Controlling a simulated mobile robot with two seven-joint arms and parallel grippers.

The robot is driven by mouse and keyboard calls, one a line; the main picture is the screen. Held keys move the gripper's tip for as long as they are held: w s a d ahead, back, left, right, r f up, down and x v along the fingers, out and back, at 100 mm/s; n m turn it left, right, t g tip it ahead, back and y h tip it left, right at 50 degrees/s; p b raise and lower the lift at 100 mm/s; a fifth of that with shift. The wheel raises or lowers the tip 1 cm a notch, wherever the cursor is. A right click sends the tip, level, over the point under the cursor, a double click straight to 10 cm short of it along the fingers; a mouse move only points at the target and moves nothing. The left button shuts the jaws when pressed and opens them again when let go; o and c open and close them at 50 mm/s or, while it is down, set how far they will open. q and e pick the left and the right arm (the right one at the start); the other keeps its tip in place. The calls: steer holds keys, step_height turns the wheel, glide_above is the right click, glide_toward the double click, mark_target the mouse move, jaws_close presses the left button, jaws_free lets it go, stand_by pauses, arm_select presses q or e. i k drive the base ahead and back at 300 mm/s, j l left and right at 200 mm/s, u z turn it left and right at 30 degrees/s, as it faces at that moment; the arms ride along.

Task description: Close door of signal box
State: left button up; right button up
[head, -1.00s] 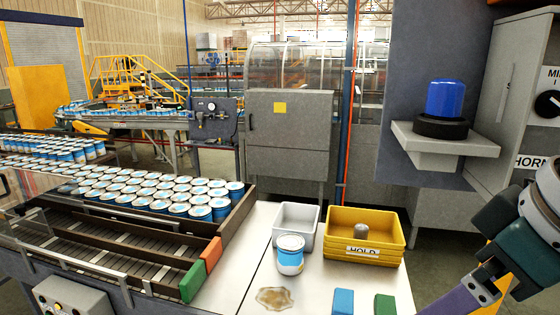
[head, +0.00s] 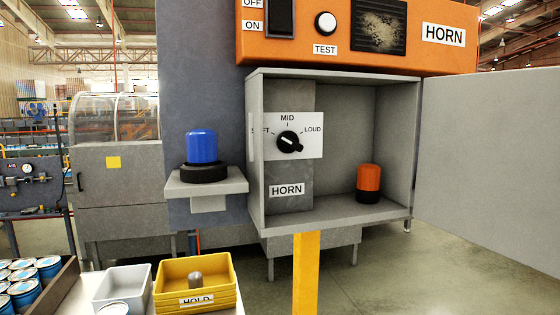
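The signal box (head: 258,150) is a grey open-fronted cabinet at the centre right, under an orange panel. Its grey door (head: 490,165) stands wide open, swung out to the right and cut off by the picture's right edge. Inside are a black dial (head: 289,142) on a white plate marked SOFT, MID and LOUD, and an orange cylinder with a black base (head: 368,184) on the floor at the right. Neither of my grippers is in view.
A blue cylinder (head: 201,147) on a black base sits on a grey shelf (head: 207,187) left of the box. A yellow HOLD bin (head: 229,296) and grey bin (head: 104,290) stand at lower left. A yellow post (head: 306,275) rises below the box. Floor is clear at lower right.

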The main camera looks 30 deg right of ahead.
mark_target(488, 175)
steer(key=k+l, duration=0.1)
steer(key=l, duration=1.9)
steer(key=k+l, duration=0.15)
steer(key=l, duration=0.85)
